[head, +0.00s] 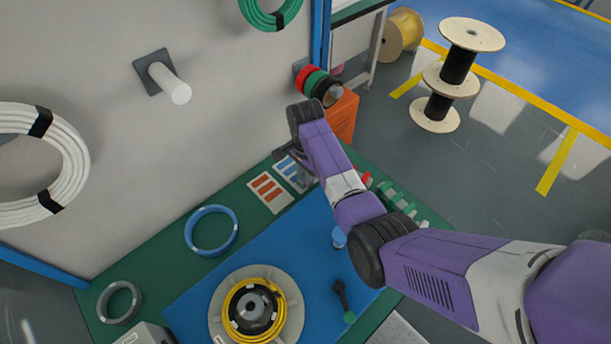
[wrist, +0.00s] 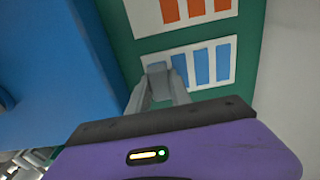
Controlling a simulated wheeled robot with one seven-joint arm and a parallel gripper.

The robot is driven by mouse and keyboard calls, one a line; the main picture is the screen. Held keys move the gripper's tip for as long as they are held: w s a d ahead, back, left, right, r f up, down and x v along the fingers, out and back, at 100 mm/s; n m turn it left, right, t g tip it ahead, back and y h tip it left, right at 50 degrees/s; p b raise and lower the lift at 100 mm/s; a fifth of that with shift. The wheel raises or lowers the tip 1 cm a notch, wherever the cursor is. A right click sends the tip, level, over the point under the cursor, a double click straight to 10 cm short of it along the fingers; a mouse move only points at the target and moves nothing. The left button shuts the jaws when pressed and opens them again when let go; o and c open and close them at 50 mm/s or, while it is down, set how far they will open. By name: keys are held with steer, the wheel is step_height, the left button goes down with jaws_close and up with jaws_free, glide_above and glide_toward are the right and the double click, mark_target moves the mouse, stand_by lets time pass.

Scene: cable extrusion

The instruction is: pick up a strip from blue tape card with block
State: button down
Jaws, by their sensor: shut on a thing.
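The blue tape card (wrist: 233,58) is white with several blue strips, and it lies flat on the green bench top. In the head view the blue tape card (head: 284,167) is partly covered by my arm. My gripper (wrist: 163,84) is over the left end of the card, pointing down at it. It is shut on a small grey block (wrist: 157,70), whose end is at the leftmost part of the strips. I cannot tell whether the block touches the card or a strip. In the head view my gripper (head: 298,168) is mostly hidden by the arm.
An orange tape card (head: 269,190) lies beside the blue one. A blue mat (head: 265,250), a blue cable coil (head: 211,231) and a yellow cable spool (head: 255,311) are nearer. Coloured tape rolls (head: 317,84) and an orange bin (head: 343,115) stand behind. The wall is close at left.

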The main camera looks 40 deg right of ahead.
steer(key=shift+s+f, duration=0.1)
steer(key=shift+f, duration=0.1)
step_height(320, 180, up, 6)
steer(key=p, duration=0.5)
steer(key=shift+p, duration=0.3)
steer(key=shift+r, duration=1.1)
